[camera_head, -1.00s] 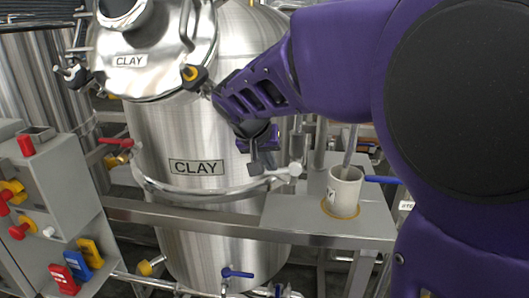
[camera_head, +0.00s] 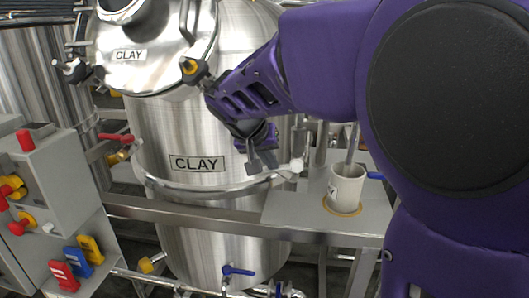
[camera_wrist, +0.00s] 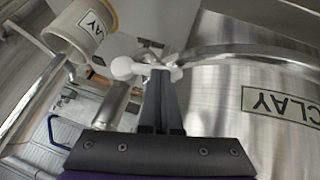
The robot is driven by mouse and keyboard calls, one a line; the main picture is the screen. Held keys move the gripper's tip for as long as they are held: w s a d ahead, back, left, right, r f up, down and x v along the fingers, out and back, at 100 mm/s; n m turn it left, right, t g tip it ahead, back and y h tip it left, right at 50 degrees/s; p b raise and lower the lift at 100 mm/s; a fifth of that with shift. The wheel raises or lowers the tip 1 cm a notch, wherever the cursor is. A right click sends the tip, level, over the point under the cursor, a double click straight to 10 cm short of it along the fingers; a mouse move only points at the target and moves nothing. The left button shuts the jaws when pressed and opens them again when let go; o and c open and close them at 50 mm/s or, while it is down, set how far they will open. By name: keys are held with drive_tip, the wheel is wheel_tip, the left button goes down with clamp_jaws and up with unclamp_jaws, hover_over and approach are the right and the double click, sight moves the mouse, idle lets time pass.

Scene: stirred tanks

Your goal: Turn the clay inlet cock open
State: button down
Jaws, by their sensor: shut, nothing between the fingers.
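The steel tank marked CLAY (camera_head: 180,215) fills the middle of the head view. A white lever with a ball end (camera_head: 297,165) sits at the right of its band; I take it for the clay inlet cock, though it bears no label. In the wrist view the lever (camera_wrist: 124,68) lies crosswise, with its ball to the left. My gripper (camera_head: 262,165) is shut and empty, left of the ball. In the wrist view its fingertips (camera_wrist: 158,72) overlap the lever's inner part; I cannot tell whether they touch it. The fingers hide part of the lever.
A white cup (camera_head: 346,188) stands on a grey shelf (camera_head: 290,213) to the right. A blue lever (camera_head: 238,271) is low on the tank, and a red lever (camera_head: 115,137) is at its left. A control box (camera_head: 55,185) stands at the far left. A steel rail crosses in front.

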drive_tip(key=shift+f, duration=0.15)
wheel_tip(320, 180, down, 4)
drive_tip(key=n+h+b, duration=0.2)
drive_tip(key=h+b, duration=0.1)
drive_tip(key=h, duration=0.3)
drive_tip(key=shift+a, duration=0.15)
drive_tip(key=shift+d+f+n+h+b, duration=0.15)
drive_tip(key=shift+f+n+h+b, duration=0.15)
drive_tip(key=shift+h, duration=0.3)
drive_tip(key=shift+d+f+n+h+b, duration=0.2)
drive_tip(key=shift+n+h+b, duration=0.2)
drive_tip(key=shift+h, duration=0.2)
drive_tip(key=shift+s+d+f+n+h+b, duration=0.1)
drive_tip(key=shift+d+f+n+h+b, duration=0.15)
drive_tip(key=shift+h, duration=0.35)
drive_tip(key=shift+d+f+n+h+b, duration=0.2)
drive_tip(key=shift+f+n+h, duration=0.15)
drive_tip(key=shift+h, duration=0.25)
drive_tip(key=shift+d, duration=0.15)
drive_tip(key=shift+d+f, duration=0.1)
drive_tip(key=shift+d, duration=0.05)
drive_tip(key=shift+s, duration=0.1)
